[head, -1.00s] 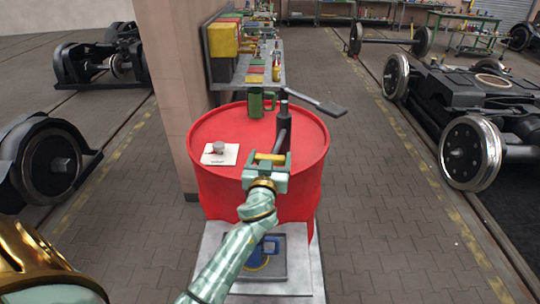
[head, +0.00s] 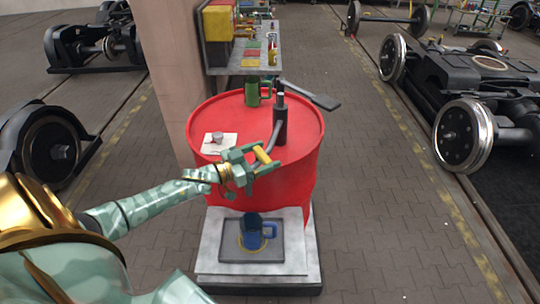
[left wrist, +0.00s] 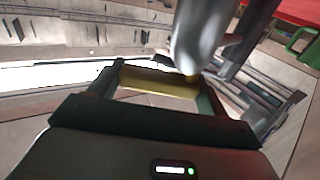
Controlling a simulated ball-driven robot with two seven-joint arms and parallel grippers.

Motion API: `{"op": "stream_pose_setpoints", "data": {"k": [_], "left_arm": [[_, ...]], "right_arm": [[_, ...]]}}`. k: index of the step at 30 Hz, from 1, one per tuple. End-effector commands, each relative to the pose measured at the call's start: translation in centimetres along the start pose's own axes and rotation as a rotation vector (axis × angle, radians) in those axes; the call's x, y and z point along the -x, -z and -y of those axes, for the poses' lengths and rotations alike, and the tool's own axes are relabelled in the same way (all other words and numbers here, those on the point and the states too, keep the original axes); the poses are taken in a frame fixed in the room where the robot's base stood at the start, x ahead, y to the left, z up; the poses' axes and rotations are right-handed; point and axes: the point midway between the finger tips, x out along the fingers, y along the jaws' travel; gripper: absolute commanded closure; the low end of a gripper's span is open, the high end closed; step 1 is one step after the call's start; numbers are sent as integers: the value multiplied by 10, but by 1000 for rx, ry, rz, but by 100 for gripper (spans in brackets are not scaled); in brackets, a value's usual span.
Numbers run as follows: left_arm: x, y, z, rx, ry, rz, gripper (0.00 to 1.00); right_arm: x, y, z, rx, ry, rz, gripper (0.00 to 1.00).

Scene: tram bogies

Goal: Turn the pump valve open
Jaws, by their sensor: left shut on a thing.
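The dark hand pump (head: 280,122) stands on top of the red drum (head: 302,152). Its grey spout curves down over the drum's near edge. A yellow valve handle (head: 261,154) sits by the spout, tilted in the head view. My left gripper (head: 264,158) reaches in from the left and is shut on this handle. In the left wrist view the yellow handle (left wrist: 145,82) lies between the fingers, with the blurred grey spout (left wrist: 196,40) just beyond. A blue mug (head: 250,232) stands upright below, on a dark tray (head: 285,262). My right gripper is out of view.
On the drum are a green mug (head: 252,94) and a white card (head: 227,149) with a small grey cap (head: 217,137). The pump lever (head: 318,99) sticks out to the right. A pillar and shelf (head: 245,65) stand behind.

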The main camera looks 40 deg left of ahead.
Motion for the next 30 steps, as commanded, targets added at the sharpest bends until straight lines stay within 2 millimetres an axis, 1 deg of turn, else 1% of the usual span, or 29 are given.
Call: {"op": "stream_pose_setpoints", "data": {"k": [1, 5, 12, 18, 24, 30], "left_arm": [[2, -4, 3, -9, -42, 2, 64], [5, -6, 4, -8, -161, 1, 64], [10, -7, 5, -9, -351, 0, 64], [12, -6, 5, -7, -462, 0, 64], [14, -3, 5, -7, -526, 0, 64], [15, -2, 4, -4, -551, 0, 64]], "right_arm": [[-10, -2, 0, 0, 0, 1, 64], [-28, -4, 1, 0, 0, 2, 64], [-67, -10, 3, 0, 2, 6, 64], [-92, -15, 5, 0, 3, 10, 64], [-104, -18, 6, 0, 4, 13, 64], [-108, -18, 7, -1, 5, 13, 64]]}}
